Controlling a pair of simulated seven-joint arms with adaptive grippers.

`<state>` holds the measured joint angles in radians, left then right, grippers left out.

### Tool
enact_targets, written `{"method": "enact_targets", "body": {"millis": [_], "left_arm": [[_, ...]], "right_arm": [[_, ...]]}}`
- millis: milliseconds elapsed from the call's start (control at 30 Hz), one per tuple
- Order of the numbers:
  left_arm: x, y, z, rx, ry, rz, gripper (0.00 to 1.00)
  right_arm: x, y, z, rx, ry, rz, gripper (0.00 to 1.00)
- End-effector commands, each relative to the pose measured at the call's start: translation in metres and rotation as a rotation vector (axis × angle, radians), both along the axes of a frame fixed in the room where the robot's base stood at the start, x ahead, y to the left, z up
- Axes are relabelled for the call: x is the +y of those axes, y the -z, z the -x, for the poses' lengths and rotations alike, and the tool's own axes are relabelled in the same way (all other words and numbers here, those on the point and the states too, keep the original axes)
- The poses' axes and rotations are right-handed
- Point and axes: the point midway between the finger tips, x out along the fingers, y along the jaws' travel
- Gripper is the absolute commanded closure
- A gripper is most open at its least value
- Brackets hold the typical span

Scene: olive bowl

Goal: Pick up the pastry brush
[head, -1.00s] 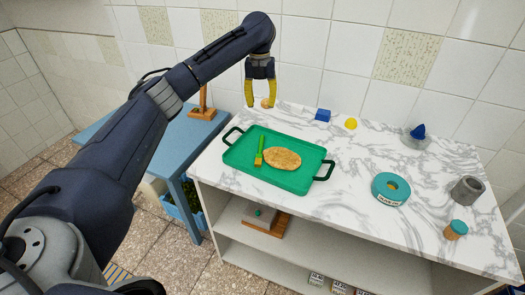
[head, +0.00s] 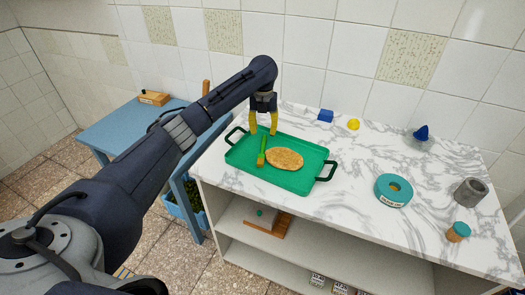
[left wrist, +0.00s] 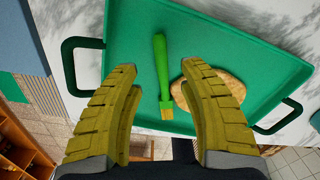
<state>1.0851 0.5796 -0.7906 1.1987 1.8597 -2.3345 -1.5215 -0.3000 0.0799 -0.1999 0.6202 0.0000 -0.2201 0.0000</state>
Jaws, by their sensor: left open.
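The pastry brush (head: 262,151) has a bright green handle and short yellow-brown bristles. It lies on the green tray (head: 300,185), left of a round flat bread (head: 285,159). In the left wrist view the brush (left wrist: 162,75) lies between the two fingers, handle away and bristles toward me. My left gripper (head: 263,132) is open and empty, fingers pointing down, at the tray's far edge near the handle end. It also shows in the left wrist view (left wrist: 165,85), apart from the brush. My right gripper is not in view.
The tray has dark handles at both ends. On the marble counter (head: 355,185) stand a teal ring (head: 394,188), a grey cup (head: 470,192), a small jar (head: 458,232), a blue block (head: 325,116) and a yellow piece (head: 353,124). A blue table (head: 115,130) stands at left.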

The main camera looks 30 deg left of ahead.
Motion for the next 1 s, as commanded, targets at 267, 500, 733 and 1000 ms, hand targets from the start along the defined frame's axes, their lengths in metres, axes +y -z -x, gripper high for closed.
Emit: {"method": "enact_targets", "body": {"millis": [267,500,733,1000], "left_arm": [[-0.003,0.023,0.0,0.002,0.0,0.002,0.58],[-0.002,0.048,0.0,0.001,-0.001,0.002,0.58],[-0.002,0.053,0.0,0.0,-0.001,0.0,0.58],[-0.002,0.053,0.0,0.0,-0.001,0.0,0.7]], "right_arm": [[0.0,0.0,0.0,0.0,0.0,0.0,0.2],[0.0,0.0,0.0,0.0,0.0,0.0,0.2],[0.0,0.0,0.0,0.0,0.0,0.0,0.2],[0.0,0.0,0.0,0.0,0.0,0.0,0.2]]}}
